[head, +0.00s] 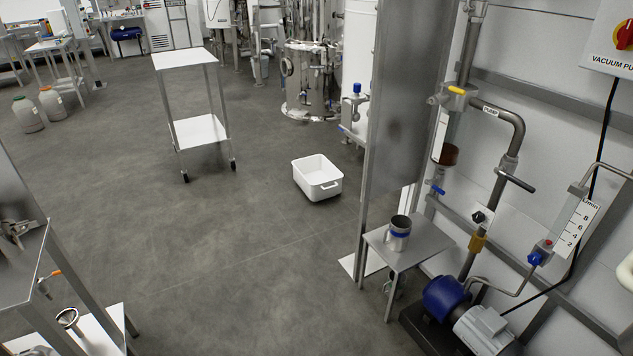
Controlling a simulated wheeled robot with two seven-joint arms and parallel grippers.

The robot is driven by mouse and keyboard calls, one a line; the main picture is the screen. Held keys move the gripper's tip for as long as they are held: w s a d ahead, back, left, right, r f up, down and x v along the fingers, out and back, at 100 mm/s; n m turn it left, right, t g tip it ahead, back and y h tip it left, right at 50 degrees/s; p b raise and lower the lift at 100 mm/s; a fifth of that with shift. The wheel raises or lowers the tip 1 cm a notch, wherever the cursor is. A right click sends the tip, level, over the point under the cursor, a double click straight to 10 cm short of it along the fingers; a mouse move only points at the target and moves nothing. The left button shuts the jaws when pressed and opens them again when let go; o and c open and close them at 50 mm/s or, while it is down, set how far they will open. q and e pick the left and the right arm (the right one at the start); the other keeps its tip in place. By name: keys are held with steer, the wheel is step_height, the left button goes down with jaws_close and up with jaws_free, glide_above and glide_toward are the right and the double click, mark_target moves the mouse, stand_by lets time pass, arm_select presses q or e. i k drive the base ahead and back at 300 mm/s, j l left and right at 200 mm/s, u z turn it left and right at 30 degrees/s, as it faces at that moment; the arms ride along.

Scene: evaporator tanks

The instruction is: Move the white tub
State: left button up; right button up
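The white tub (318,178) sits upright on the grey floor, a little right of the middle of the head view. It is an open rectangular tub with a handle on its near side, and it looks empty. It stands apart from the cart and the metal stand. Neither of my grippers shows in this view.
A white two-shelf cart (200,131) on casters stands left of the tub. A metal stand (408,245) holding a steel cup (398,234) is at right, beside pipework and a blue pump (446,297). Steel tanks (303,75) stand behind. The floor in front is clear.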

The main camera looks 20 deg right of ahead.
mark_target(319, 179)
steer(key=i+z, duration=0.2)
steer(key=i, duration=1.85)
